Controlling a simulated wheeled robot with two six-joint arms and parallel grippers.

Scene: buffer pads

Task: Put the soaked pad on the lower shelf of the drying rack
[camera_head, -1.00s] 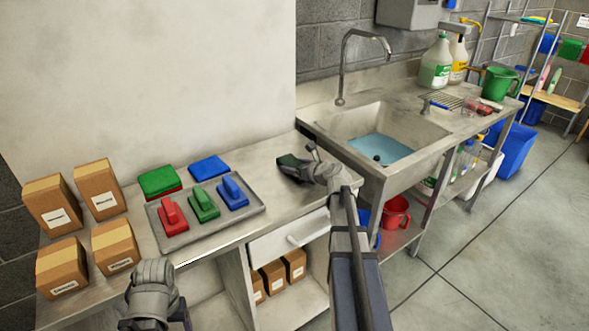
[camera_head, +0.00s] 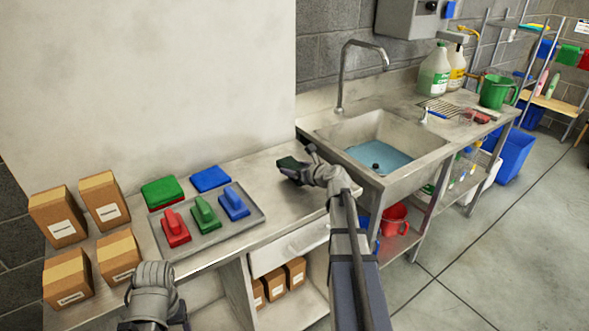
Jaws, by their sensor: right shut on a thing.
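My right gripper (camera_head: 303,166) is shut on a dark green pad (camera_head: 287,163), which looks darker than the other green pads. It holds the pad at the right part of the counter, left of the sink; I cannot tell if the pad touches the counter. My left gripper (camera_head: 152,292) is low at the counter's front edge, near the cardboard boxes; its fingers are not clearly seen. A metal rack with shelves (camera_head: 549,103) stands far off at the upper right, with colored items on it; I cannot tell for certain that it is the drying rack.
A grey tray (camera_head: 254,215) holds red, green and blue handled blocks. Green and blue pads (camera_head: 210,178) lie behind it. Cardboard boxes (camera_head: 62,217) stand at left. The sink (camera_head: 340,133) holds blue water. A green bucket (camera_head: 495,91) and bottles stand beyond. Open floor (camera_head: 480,255) lies at right.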

